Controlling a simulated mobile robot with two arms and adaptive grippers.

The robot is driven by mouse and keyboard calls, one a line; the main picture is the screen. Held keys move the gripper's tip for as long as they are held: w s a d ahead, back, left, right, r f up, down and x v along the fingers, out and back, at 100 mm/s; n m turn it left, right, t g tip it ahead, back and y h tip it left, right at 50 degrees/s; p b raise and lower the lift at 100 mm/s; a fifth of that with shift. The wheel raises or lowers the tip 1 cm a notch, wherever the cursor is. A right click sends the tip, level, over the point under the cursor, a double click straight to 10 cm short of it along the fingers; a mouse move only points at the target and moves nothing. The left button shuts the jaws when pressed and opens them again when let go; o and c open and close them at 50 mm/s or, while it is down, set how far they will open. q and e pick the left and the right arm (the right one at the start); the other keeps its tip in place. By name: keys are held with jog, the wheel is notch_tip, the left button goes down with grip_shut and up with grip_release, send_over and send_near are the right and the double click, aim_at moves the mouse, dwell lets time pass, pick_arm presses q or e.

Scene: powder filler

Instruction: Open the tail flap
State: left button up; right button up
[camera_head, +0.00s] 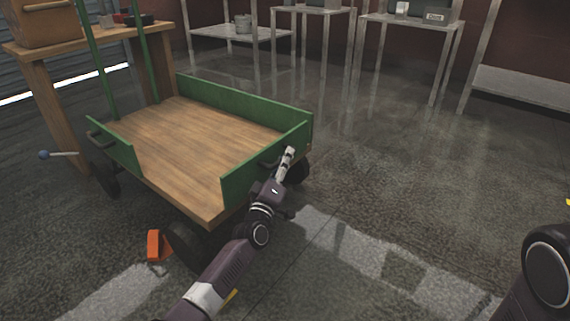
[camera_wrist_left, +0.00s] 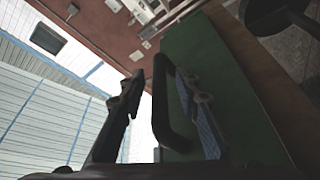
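A cart with a wooden bed (camera_head: 185,140) has green side panels. The green flap (camera_head: 238,181) at its right end stands upright and carries a dark handle (camera_head: 269,160) on its outer face. My left gripper (camera_head: 289,153) is at this flap, by the handle. In the left wrist view the dark loop handle (camera_wrist_left: 161,95) lies between the two spread fingers of the gripper (camera_wrist_left: 160,85), with the green panel (camera_wrist_left: 205,60) behind. The fingers do not look closed on it. Whether either finger touches it, I cannot tell. My right gripper is out of view.
A green panel (camera_head: 112,143) with another handle stands at the cart's left end. An orange wedge (camera_head: 154,245) lies on the floor by a front wheel. A wooden workbench (camera_head: 60,42) stands behind left, metal tables (camera_head: 410,22) at the back. The floor to the right is clear.

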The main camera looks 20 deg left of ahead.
pick_arm(q)
jog(key=shift+w+r, duration=0.1)
jog(key=shift+w, duration=0.3)
jog(key=shift+c, duration=0.4)
grip_shut()
